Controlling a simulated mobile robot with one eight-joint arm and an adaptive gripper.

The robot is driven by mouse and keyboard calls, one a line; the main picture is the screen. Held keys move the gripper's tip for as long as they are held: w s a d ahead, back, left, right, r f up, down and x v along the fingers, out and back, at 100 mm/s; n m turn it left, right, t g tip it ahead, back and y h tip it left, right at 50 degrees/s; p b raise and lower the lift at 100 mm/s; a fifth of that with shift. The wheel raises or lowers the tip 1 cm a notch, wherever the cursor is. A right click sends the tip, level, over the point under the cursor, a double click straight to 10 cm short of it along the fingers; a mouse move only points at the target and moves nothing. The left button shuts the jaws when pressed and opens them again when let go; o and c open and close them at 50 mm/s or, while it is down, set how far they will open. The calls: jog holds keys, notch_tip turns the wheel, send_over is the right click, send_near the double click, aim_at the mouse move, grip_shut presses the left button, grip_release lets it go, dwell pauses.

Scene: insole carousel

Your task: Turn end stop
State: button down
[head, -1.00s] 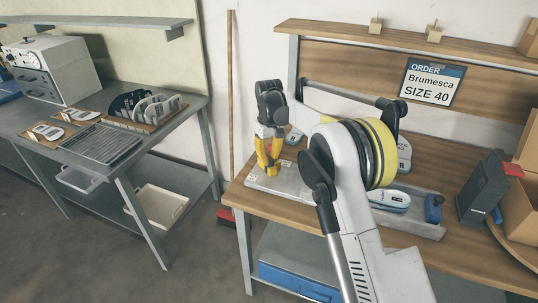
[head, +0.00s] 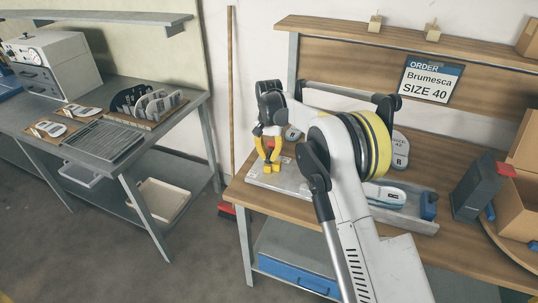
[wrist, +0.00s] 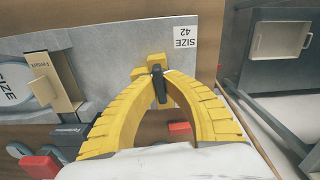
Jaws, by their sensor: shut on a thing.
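My gripper (head: 267,168) has yellow fingers and points down at the left end of a grey plate (head: 292,184) on the wooden bench. In the wrist view its fingertips (wrist: 158,78) close around a small dark piece (wrist: 159,88), seemingly the end stop, near the plate's end. A "SIZE 42" label (wrist: 185,38) lies on the plate just beside it. The fingers hide much of the end stop, so its turn angle is hard to tell. In the head view it is too small to make out.
A tan block (wrist: 56,82) stands on the plate in the wrist view. A white insole (head: 384,195) and a blue part (head: 428,206) sit at the plate's right end. A dark box (head: 480,188) stands further right. An order sign (head: 431,79) reads "Brumesca SIZE 40".

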aim_at(269, 154)
jog(key=shift+m, duration=0.6)
jog(key=c, duration=1.5)
grip_release()
notch_tip(269, 154, up, 12)
